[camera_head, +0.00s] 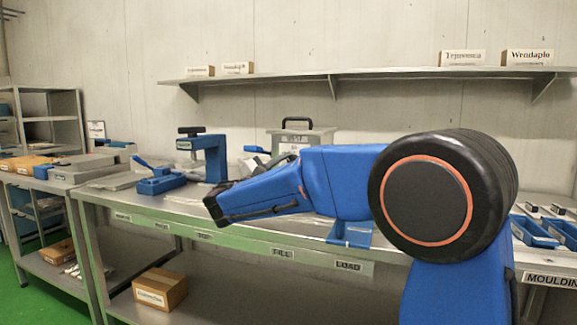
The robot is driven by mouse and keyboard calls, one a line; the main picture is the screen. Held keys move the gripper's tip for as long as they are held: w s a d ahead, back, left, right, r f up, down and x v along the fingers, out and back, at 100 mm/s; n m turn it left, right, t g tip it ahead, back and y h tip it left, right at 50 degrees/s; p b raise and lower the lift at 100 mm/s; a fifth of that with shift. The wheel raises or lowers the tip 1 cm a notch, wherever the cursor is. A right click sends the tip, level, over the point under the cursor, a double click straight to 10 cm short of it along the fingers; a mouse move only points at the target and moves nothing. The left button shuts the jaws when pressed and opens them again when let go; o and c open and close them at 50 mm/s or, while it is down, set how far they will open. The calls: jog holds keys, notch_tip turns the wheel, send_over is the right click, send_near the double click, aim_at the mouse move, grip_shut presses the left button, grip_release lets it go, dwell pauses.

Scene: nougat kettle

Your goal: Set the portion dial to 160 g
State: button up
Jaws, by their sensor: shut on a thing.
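My blue arm reaches left across the middle of the bench. My gripper (213,209) is at its far end, low over the bench top near the front edge. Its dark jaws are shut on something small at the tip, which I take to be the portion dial. The dial itself, its scale and the 160 g mark do not show, so I cannot read its setting. A blue press-like stand (212,158) with a black knob on top stands just behind the gripper.
A blue lever device (160,184) sits left of the gripper. A grey lidded bin (300,137) with a black handle stands behind my arm. Blue trays (535,232) lie at the right. A shelf (350,76) with labelled boxes runs along the wall. A cardboard box (160,290) sits below.

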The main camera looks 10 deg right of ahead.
jog(key=m+g+y, duration=0.1)
jog(key=m+y, duration=0.1)
jog(key=m, duration=0.4)
jog(key=m+g+y, duration=0.1)
jog(key=m+y, duration=0.1)
jog(key=m, duration=0.4)
jog(key=r+m+g+y, duration=0.1)
jog(key=m+y, duration=0.1)
jog(key=m, duration=0.4)
dwell(0.8)
jog(key=o, duration=1)
jog(key=shift+d, duration=0.1)
jog(key=shift+y, duration=0.3)
jog(key=v, duration=1.7)
jog(key=shift+s+a+f, duration=0.1)
jog(key=shift+s+a, duration=0.1)
jog(key=shift+a, duration=0.1)
